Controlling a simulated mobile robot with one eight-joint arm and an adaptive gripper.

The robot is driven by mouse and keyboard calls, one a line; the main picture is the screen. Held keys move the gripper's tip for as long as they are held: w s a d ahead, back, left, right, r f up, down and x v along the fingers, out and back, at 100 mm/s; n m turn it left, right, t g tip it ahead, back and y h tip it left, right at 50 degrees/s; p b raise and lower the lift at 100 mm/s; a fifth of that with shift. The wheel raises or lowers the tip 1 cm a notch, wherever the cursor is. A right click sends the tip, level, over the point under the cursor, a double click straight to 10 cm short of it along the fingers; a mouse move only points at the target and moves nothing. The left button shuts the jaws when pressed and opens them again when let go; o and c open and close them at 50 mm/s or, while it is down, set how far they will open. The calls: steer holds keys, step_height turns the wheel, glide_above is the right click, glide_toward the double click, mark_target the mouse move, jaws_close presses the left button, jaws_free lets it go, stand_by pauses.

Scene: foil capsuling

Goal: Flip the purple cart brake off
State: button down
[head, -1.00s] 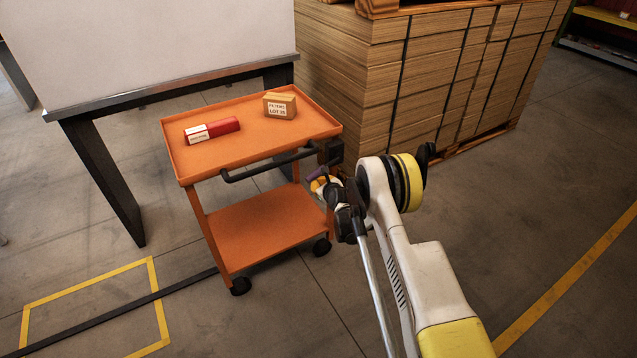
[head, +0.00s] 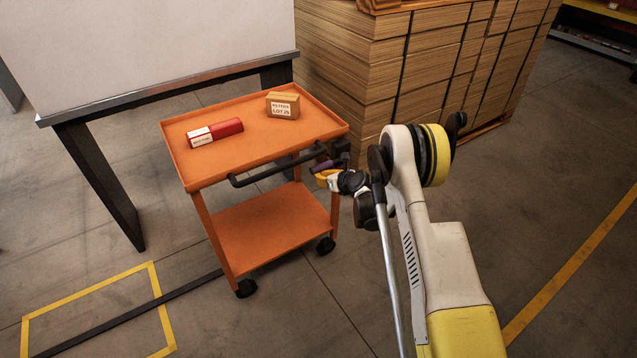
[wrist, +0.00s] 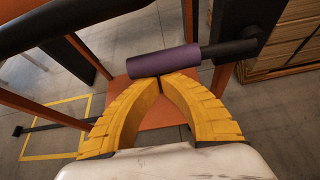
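The purple brake lever (head: 324,166) is a round purple sleeve on a dark rod at the right end of the orange cart's (head: 215,155) handle side. In the wrist view the purple brake lever (wrist: 163,63) lies nearly level, its rod running right into a dark bracket. My gripper (wrist: 159,77) has its two yellow fingers brought together at the tips, with nothing seen between them. The tips are right at the near side of the sleeve; I cannot tell if they touch it. In the head view my gripper (head: 326,180) is just below the lever, partly hidden by its own wrist.
The cart's dark push handle (head: 270,170) runs left of the lever. A red box (head: 228,128) and a cardboard box (head: 283,105) lie on its top tray. A strapped cardboard stack (head: 420,75) stands behind, a dark-framed table (head: 95,185) at left. Floor at right is clear.

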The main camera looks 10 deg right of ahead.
mark_target(320, 170)
step_height(320, 170, up, 3)
steer(key=shift+s, duration=0.1)
steer(key=shift+d+r+p, duration=0.2)
steer(key=shift+r, duration=0.6)
steer(key=shift+d+r+p, duration=0.15)
steer(key=shift+r+p, duration=0.05)
steer(key=shift+r, duration=0.6)
